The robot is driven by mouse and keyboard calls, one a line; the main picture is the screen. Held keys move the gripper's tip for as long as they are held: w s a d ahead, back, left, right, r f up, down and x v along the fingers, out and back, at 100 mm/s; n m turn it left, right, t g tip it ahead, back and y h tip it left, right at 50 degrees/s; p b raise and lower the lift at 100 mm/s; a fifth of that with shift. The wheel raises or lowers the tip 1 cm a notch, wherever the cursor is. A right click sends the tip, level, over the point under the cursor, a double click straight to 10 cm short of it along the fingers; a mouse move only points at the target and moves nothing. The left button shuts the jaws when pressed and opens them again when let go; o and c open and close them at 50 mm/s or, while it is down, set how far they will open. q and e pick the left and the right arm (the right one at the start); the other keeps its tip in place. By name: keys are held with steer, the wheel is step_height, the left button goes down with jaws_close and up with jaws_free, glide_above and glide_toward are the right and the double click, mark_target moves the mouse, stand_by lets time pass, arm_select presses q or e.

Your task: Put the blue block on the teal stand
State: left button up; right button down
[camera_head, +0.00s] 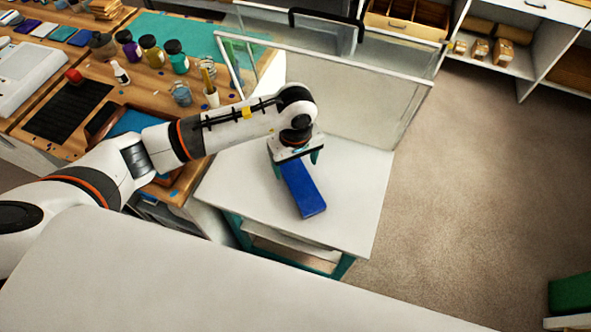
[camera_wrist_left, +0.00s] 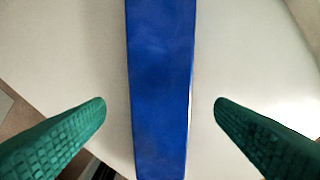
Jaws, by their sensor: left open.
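The teal stand (camera_head: 352,205) has a white top and a teal frame, and shows in the middle of the head view. The long blue block (camera_head: 304,190) appears to lie flat on its top; its far end is hidden under my left gripper. My left gripper (camera_head: 296,164) points down over that far end, open. In the left wrist view the block (camera_wrist_left: 162,60) runs between the two green fingers, with a gap on each side, so neither finger touches it there. My right gripper is not in view.
A clear-panelled enclosure (camera_head: 335,95) stands along the stand's back edge. A wooden workbench (camera_head: 150,95) with jars, bottles and a black mat is at the left. Shelves (camera_head: 505,50) are at the back right. The floor at the right is clear, with a green box (camera_head: 571,293) at its edge.

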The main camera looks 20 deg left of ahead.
mark_target(296, 174)
arm_select(q)
step_height(296, 174, up, 8)
steer(key=b, duration=0.1)
steer(key=shift+b, duration=0.35)
steer(key=shift+d, duration=0.1)
